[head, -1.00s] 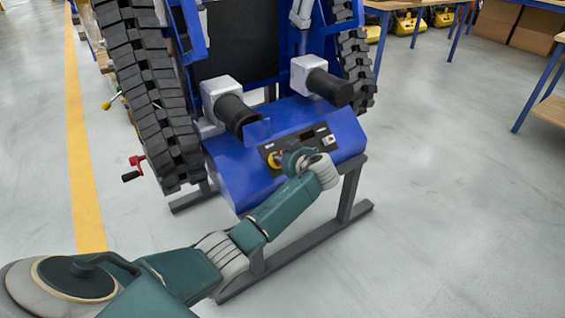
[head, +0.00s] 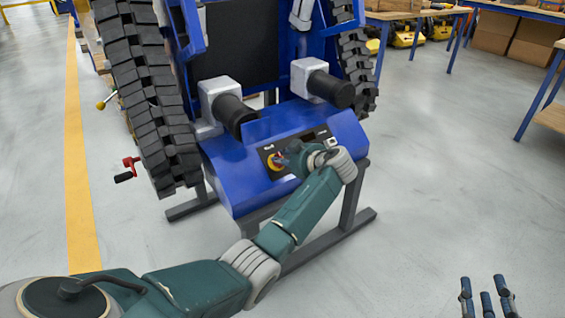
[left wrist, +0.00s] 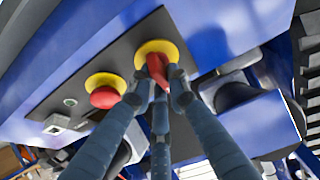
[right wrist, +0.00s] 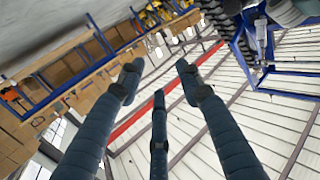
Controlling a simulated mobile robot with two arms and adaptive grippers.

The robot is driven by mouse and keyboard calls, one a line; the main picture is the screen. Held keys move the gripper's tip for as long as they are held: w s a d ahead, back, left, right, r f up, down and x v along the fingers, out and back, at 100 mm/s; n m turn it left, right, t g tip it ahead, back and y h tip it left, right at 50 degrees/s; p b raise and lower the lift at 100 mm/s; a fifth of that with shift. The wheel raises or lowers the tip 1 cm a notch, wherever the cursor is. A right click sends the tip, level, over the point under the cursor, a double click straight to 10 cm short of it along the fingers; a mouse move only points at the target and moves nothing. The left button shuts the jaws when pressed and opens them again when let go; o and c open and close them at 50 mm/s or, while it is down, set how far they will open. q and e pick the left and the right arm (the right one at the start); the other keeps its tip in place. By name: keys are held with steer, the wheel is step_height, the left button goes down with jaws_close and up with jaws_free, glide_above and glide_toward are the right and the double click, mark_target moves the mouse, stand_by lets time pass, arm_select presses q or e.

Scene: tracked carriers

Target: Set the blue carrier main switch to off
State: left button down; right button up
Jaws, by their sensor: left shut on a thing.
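The blue carrier (head: 255,180) stands upright ahead, with a dark control panel on its low sloping front box. In the left wrist view, the main switch (left wrist: 157,66) is a red handle on a round yellow plate. My left gripper (head: 288,156) is at this panel, and its fingers (left wrist: 160,88) are shut on the red handle, partly hiding it.
A red mushroom button (left wrist: 105,97) on a yellow ring sits close beside the switch. Two black cylinders (head: 330,90) jut out above the panel. Black tracks (head: 150,100) flank the carrier. Its grey stand (head: 350,200) reaches forward. Workbenches (head: 545,100) stand right; the floor between is clear.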

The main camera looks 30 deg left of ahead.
arm_select(q)
steer(key=shift+n, duration=0.3)
arm_select(e)
steer(key=shift+a+r+t+y, duration=0.2)
steer(key=shift+r+t, duration=0.15)
steer(key=shift+r, duration=0.45)
steer(key=shift+a+r+t+y, duration=0.1)
steer(key=shift+r+t+y, duration=0.2)
steer(key=shift+r, duration=0.5)
arm_select(q)
steer(key=c, duration=1.9)
jaws_free()
steer(key=shift+c, duration=0.2)
steer(key=shift+d, duration=0.1)
arm_select(e)
steer(key=shift+w, duration=0.1)
arm_select(q)
steer(key=v, duration=1.2)
steer(key=shift+f, duration=0.1)
